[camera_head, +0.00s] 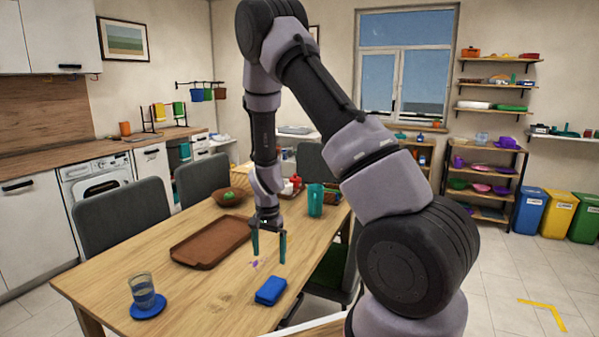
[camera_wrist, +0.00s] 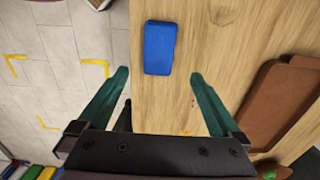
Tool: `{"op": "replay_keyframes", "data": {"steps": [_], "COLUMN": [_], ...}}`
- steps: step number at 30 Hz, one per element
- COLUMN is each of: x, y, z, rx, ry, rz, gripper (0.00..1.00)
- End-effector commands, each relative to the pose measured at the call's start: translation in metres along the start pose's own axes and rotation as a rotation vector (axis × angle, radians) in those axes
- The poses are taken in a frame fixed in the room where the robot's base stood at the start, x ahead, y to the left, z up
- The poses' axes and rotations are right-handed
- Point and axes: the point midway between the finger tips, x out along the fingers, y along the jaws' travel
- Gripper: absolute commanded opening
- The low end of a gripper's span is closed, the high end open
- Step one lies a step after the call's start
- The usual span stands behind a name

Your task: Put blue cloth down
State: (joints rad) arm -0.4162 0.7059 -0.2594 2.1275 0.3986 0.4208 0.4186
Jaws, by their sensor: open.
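The blue cloth (camera_head: 271,291) lies folded into a small block on the wooden table (camera_head: 225,300), near its right edge. In the wrist view the cloth (camera_wrist: 160,47) lies flat on the table, ahead of my fingertips and roughly midway between them. My gripper (camera_head: 268,262) is above the table behind the cloth, pointing down, with its two green fingers spread. In the wrist view the gripper (camera_wrist: 158,80) is open with nothing between its fingers. The cloth is apart from the fingers.
A brown tray (camera_head: 209,265) lies left of my gripper. A glass (camera_head: 143,288) stands on a blue coaster (camera_head: 148,312) at the table's left front. A teal cup (camera_head: 315,199) and a brown bowl (camera_head: 229,204) are further back. Chairs (camera_head: 130,216) line the table.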

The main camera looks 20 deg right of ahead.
Motion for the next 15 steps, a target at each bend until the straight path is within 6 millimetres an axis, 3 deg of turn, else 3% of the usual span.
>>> {"op": "replay_keyframes", "data": {"steps": [4,7,15], "x": [-0.047,-0.100,-0.236], "y": [-0.004,-0.003,0.031], "z": [-0.002,-0.001,0.014], "rx": [-0.017,-0.046,-0.153], "ry": [-0.003,-0.001,0.052], "rz": [-0.067,-0.138,-0.314], "gripper": [1.00,1.00,1.00]}}
